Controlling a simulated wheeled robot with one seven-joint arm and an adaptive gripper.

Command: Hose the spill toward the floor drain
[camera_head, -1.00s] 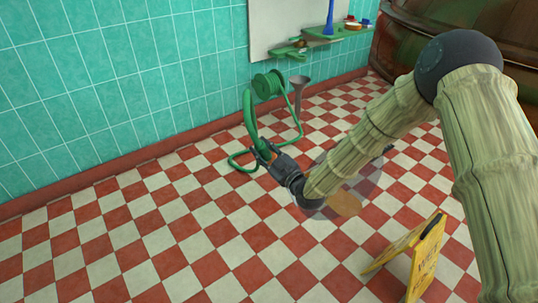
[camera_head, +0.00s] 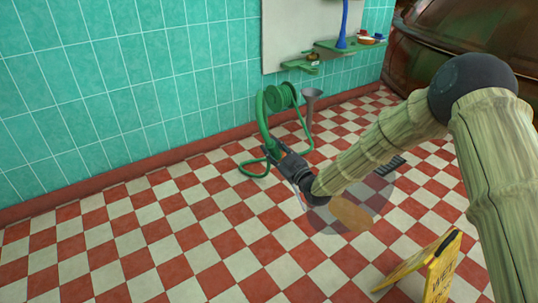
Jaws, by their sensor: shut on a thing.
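My gripper (camera_head: 270,155) is shut on the green hose (camera_head: 262,118) above the checkered floor. The hose arcs up from the jaws, and a loop of it lies on the floor behind. The nozzle end is hard to make out. The spill (camera_head: 322,218) is a translucent dark puddle with a brown-orange patch (camera_head: 351,213), right of and below my gripper in the picture. My arm covers part of it. The floor drain (camera_head: 391,165) is a dark slotted grate beyond the spill's far right edge, partly hidden by my arm.
A green hose reel (camera_head: 278,98) is by the tiled wall, beside a grey funnel-topped stand (camera_head: 311,104). A yellow folding sign (camera_head: 437,268) stands at the lower right. A large copper kettle (camera_head: 450,42) is at the back right. The left floor is clear.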

